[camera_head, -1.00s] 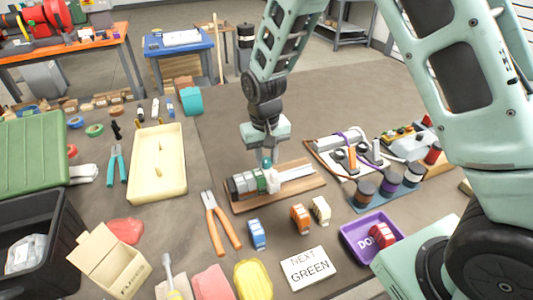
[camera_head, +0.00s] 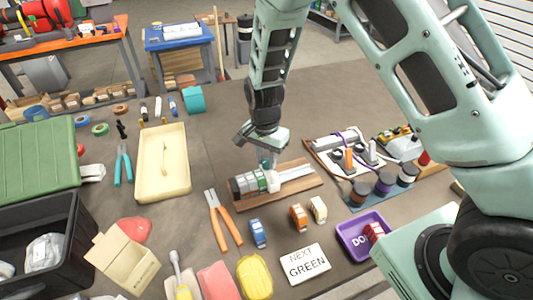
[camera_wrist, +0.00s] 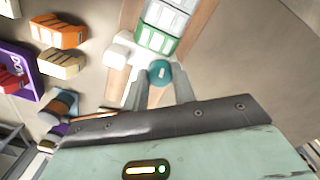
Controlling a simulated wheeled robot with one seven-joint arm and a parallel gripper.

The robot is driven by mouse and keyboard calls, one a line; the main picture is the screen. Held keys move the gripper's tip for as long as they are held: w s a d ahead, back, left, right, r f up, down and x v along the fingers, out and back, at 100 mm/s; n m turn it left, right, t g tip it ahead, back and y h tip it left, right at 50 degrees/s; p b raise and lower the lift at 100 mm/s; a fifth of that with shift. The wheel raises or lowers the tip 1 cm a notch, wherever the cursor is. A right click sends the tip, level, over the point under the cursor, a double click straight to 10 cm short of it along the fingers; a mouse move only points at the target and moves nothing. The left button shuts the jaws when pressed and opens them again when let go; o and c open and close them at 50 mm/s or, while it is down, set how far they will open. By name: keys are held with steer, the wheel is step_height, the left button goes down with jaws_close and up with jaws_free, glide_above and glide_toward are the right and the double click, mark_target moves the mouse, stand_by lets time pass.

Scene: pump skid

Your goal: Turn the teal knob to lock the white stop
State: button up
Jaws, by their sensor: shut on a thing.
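The teal knob (camera_wrist: 160,73) shows in the wrist view between the two fingers of my gripper (camera_wrist: 161,80), which is shut on it. In the head view my gripper (camera_head: 267,164) reaches down from above onto the rail assembly, and the knob is mostly hidden there. The white stop (camera_head: 273,181) is on the rail beside the green module, and a white block of it shows left of the knob in the wrist view (camera_wrist: 122,46). Whether the stop is locked cannot be told.
The rail sits on a wooden board (camera_head: 300,191). Orange pliers (camera_head: 218,220) lie to its left. Blue (camera_head: 257,233), orange (camera_head: 298,217) and cream modules (camera_head: 318,209) stand in front. A purple tray (camera_head: 352,240) and "NEXT GREEN" card (camera_head: 305,263) are nearer.

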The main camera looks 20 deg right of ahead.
mark_target(265, 160)
steer(key=shift+w+r+m+p, duration=0.1)
steer(key=shift+m+p, duration=0.35)
steer(key=shift+m, duration=0.45)
steer(key=o, duration=1)
step_height(265, 160, up, 17)
steer(key=b, duration=0.1)
steer(key=shift+w+r, duration=0.15)
steer(key=shift+w, duration=0.05)
steer(key=shift+a, duration=0.1)
